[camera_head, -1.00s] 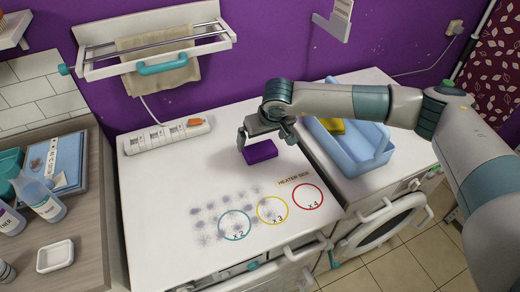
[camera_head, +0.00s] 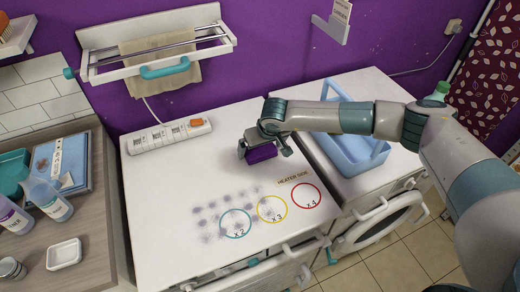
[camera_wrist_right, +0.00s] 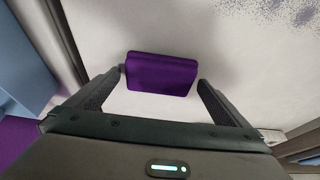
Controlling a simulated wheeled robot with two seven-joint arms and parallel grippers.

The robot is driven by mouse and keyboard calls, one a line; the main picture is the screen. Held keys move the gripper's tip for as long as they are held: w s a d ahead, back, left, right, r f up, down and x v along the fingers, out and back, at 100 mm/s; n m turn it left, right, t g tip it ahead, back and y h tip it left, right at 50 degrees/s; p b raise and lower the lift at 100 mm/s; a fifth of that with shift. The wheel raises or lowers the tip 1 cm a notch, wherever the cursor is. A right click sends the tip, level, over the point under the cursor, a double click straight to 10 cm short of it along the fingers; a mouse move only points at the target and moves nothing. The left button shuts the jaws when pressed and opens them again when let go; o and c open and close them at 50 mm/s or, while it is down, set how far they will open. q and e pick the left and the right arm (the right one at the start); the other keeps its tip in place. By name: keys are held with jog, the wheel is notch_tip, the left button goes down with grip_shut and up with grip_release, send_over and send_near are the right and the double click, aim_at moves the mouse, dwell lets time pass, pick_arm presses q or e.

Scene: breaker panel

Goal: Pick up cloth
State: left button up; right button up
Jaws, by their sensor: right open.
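A small purple cloth (camera_head: 262,153), folded into a block, lies on the white countertop. In the right wrist view the purple cloth (camera_wrist_right: 161,73) sits between and just beyond the fingertips of my right gripper (camera_wrist_right: 160,85). The jaws are spread wider than the cloth, with gaps at both sides. In the head view my right gripper (camera_head: 264,152) is right over the cloth and partly hides it. My left gripper is not in view.
A blue basket (camera_head: 350,150) stands to the right on the neighbouring top. A power strip (camera_head: 170,135) lies at the back left. Coloured rings and dark smudges mark the counter's front. A towel rack (camera_head: 155,50) hangs on the purple wall.

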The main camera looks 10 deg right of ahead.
aim_at(262, 150)
dwell(0.4)
jog(key=c, duration=0.9)
